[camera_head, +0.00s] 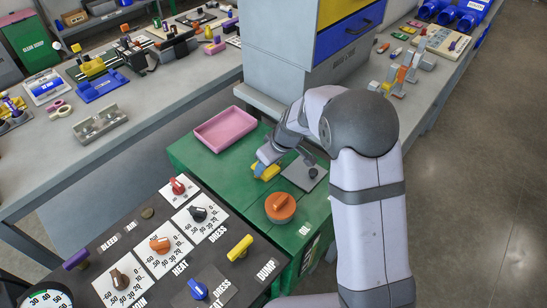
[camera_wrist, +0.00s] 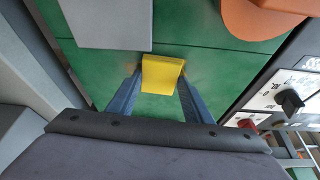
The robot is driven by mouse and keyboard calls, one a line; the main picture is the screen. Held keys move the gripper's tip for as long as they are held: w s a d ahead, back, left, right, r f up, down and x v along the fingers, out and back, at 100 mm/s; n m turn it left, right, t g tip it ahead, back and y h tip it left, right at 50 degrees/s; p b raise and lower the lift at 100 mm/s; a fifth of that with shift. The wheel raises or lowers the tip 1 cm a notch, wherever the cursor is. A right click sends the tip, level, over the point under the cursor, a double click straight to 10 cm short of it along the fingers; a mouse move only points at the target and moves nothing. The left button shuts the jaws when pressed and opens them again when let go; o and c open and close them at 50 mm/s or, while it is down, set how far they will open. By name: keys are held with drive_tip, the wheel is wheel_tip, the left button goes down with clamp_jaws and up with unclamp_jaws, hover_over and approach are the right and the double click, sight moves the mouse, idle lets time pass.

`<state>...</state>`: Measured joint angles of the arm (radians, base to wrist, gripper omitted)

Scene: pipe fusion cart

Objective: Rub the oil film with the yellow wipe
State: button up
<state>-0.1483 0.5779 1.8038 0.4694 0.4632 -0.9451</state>
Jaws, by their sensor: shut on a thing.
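My gripper (camera_head: 263,163) is shut on the yellow wipe (camera_head: 267,173), low over the green cart top (camera_head: 215,178). In the wrist view the yellow wipe (camera_wrist: 161,75) sits between the two blue-grey fingers of my gripper (camera_wrist: 160,82). A grey plate (camera_head: 302,184) lies just right of the wipe in the head view, partly hidden by my arm. A small dark patch (camera_head: 313,172) shows on it; I cannot tell whether this is the oil film. The grey plate (camera_wrist: 105,25) is plain in the wrist view, apart from the wipe. I cannot tell whether the wipe touches the cart.
An orange round cap (camera_head: 281,207) stands on the cart in front of the plate. A pink tray (camera_head: 225,129) is at the back left. A dark control panel (camera_head: 150,212) with several knobs adjoins the cart in front. A grey cabinet (camera_head: 275,55) rises behind.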

sight(280, 161)
drive_tip(key=s+a+p, duration=0.1)
drive_tip(key=s+a, duration=0.3)
drive_tip(key=shift+p, duration=0.3)
drive_tip(key=shift+s+r+p, duration=0.15)
drive_tip(key=shift+p, duration=0.3)
drive_tip(key=shift+w+d+f+b, duration=0.3)
drive_tip(key=shift+w+d+b, duration=0.45)
drive_tip(key=shift+w+d, duration=0.15)
drive_tip(key=shift+w+d+b, duration=0.75)
drive_tip(key=shift+w+d, duration=2.45)
drive_tip(key=shift+w, duration=0.05)
wheel_tip(280, 161, up, 8)
drive_tip(key=p, duration=0.4)
drive_tip(key=shift+r+p, duration=0.2)
drive_tip(key=shift+p, duration=0.2)
